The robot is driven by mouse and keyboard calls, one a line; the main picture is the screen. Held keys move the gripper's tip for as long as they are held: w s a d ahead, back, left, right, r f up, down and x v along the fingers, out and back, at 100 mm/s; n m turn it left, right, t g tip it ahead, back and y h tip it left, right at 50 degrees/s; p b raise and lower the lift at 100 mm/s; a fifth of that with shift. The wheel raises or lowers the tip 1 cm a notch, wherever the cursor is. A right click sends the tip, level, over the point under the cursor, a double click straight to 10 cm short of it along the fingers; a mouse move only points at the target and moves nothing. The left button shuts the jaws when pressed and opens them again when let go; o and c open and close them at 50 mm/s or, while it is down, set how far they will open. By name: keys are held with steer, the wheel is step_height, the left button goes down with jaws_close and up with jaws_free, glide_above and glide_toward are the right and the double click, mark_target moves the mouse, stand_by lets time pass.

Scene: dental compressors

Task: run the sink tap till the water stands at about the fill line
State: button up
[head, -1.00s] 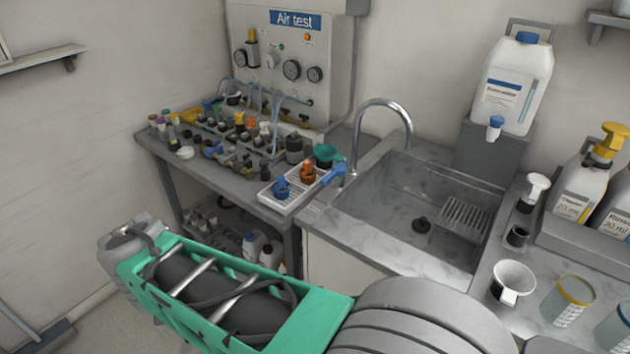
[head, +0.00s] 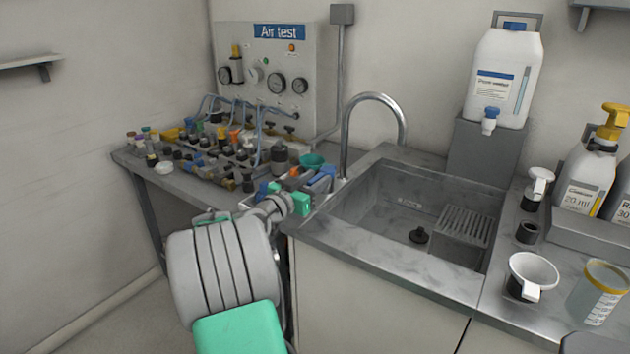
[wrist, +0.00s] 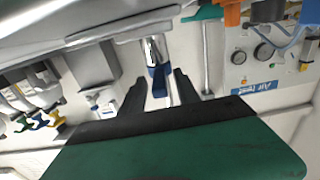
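The steel sink (head: 365,195) is at the middle right of the head view. Its basin shows no visible water, and no stream falls from the curved spout (head: 376,97). A faint small marking (head: 408,202) is on the basin's back wall, too small to read. A black plug or drain piece (head: 419,236) is on the basin floor. The blue tap lever (wrist: 158,80) shows in the wrist view between the two dark fingers of my gripper (wrist: 158,76). The fingers are apart, with gaps beside the lever. In the head view my gripper (head: 312,190) is at the sink's left edge, partly hiding the tap.
A bench with the air test panel (head: 268,75) and several small fittings stands left of the sink. A slotted rack (head: 464,227) sits in the basin's right part. A white jug (head: 503,78), pump bottle (head: 588,175) and cups stand to the right.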

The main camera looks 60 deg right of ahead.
steer(key=shift+d, duration=0.1)
jaws_close()
stand_by(0.3)
stand_by(1.1)
